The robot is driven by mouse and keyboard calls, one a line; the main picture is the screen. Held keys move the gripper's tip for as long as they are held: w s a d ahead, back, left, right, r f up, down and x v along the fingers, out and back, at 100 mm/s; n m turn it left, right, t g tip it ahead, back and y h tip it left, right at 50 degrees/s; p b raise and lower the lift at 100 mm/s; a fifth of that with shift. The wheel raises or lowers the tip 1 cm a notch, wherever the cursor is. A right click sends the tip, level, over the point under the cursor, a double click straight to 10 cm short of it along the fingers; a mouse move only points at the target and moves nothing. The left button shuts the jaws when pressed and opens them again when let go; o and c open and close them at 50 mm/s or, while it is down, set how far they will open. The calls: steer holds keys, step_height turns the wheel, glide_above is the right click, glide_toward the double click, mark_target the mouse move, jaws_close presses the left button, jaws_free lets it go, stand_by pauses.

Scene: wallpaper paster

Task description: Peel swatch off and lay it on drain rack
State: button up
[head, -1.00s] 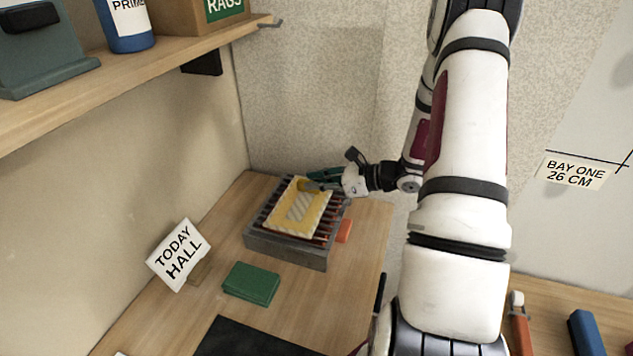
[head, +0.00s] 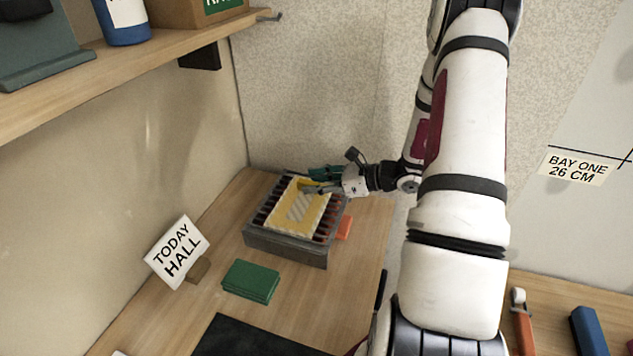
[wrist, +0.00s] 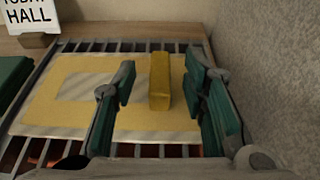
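The swatch (head: 301,210), a cream sheet with a yellow border and a pale striped middle, lies flat on the grey slatted drain rack (head: 288,249). In the wrist view the swatch (wrist: 60,108) covers much of the rack's bars (wrist: 140,46). My gripper (head: 313,182) is low over the swatch's far right end. In the wrist view its green-padded fingers (wrist: 162,93) are apart on either side of the tab, with a gap on both sides. Nothing is held.
A green pad stack (head: 251,281) lies in front of the rack. A "TODAY HALL" card (head: 178,252) stands to the left. An orange piece (head: 344,228) is at the rack's right side. The textured wall (wrist: 262,60) is close beside my gripper.

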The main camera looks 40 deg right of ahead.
steer(key=v, duration=1.2)
